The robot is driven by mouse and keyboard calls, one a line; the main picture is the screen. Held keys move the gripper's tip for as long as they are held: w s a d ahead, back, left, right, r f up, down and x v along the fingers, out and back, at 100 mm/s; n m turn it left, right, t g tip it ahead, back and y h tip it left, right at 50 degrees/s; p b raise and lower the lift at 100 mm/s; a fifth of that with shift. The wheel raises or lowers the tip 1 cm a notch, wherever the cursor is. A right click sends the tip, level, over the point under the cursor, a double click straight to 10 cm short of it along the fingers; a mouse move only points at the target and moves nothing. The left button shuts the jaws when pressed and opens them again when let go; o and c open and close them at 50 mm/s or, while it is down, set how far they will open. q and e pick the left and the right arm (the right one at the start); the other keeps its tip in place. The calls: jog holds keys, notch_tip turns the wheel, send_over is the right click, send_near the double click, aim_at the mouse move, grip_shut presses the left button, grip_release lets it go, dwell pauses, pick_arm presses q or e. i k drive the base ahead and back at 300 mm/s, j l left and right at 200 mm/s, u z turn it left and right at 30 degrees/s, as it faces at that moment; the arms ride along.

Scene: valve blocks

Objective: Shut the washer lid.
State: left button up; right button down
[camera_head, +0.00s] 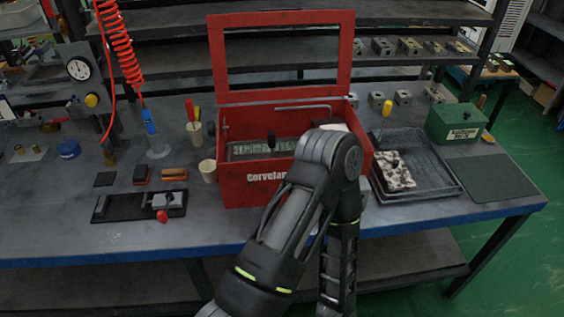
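The washer is a red box (240,190) with white lettering on its front, standing on the workbench. Its red lid (214,60), a frame around a see-through pane, stands up open along the back edge. Inside the box are a greenish panel and a dark knob. One of my arms rises from the bottom of the head view and bends in front of the washer's right part, hiding some of the front and interior. Neither gripper's fingertips show.
A dark tray (445,189) with a speckled block stands right of the washer, with a green box (455,122) beyond. Left are a cup (208,171), a cup with coloured handles (194,132), a black fixture (115,208) and a gauge stand (78,69). Shelves stand behind the bench.

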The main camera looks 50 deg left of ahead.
aim_at(216, 24)
jog(key=u, duration=1.55)
jog(key=i+l+u, duration=0.1)
jog(key=u, duration=0.2)
jog(key=i+l, duration=0.3)
jog(key=i, duration=0.2)
